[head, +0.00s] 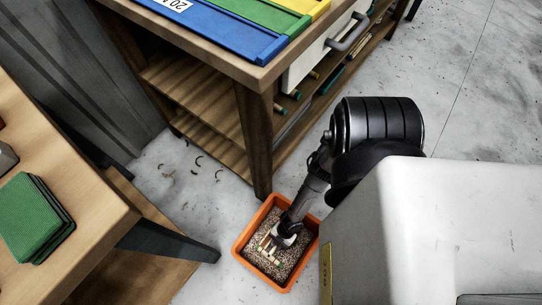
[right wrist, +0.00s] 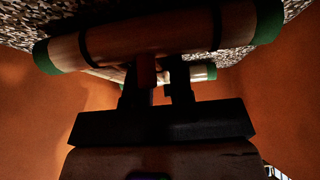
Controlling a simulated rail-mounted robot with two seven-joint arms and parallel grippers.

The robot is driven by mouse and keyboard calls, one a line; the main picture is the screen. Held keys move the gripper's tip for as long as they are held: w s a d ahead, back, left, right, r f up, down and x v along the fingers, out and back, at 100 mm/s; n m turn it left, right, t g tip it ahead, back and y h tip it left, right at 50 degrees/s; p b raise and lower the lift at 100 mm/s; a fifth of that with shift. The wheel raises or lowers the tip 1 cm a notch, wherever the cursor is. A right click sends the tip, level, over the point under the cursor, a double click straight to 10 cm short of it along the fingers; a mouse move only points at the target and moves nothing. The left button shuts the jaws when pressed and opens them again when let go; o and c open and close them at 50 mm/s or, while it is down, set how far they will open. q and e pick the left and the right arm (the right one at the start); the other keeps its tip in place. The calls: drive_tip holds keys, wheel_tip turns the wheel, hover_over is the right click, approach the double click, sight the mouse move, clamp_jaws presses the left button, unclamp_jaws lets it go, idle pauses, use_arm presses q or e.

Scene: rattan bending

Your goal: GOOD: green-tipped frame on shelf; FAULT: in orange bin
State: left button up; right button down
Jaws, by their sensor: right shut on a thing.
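The orange bin (head: 252,224) stands on the floor below the workbench corner, with speckled granular fill inside. My right gripper (head: 284,237) reaches down into it. The green-tipped frame (head: 266,246) is at the jaws, inside the bin, close over the fill. In the right wrist view the frame (right wrist: 125,42) is a brown rod with dark bands and green ends, with a second green-ended rod behind it. My right gripper's fingers (right wrist: 163,75) are shut on it. Orange bin wall (right wrist: 35,115) lies on both sides. Whether the frame touches the fill is unclear. My left gripper is not in view.
A wooden workbench (head: 255,130) with lower shelves (head: 205,85) stands behind the bin. Blue, green and yellow trays (head: 215,30) lie on top. A table with green pads (head: 35,215) is at left. Dark scraps (head: 197,162) lie on the floor.

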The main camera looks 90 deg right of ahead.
drive_tip(key=shift+d, duration=0.1)
drive_tip(key=c, duration=1.1)
unclamp_jaws()
drive_tip(key=shift+o, duration=0.8)
wheel_tip(320, 180, up, 6)
drive_tip(key=p, duration=0.5)
drive_tip(key=shift+p, duration=0.4)
wheel_tip(320, 180, up, 3)
drive_tip(key=p, duration=0.3)
drive_tip(key=shift+s, duration=0.1)
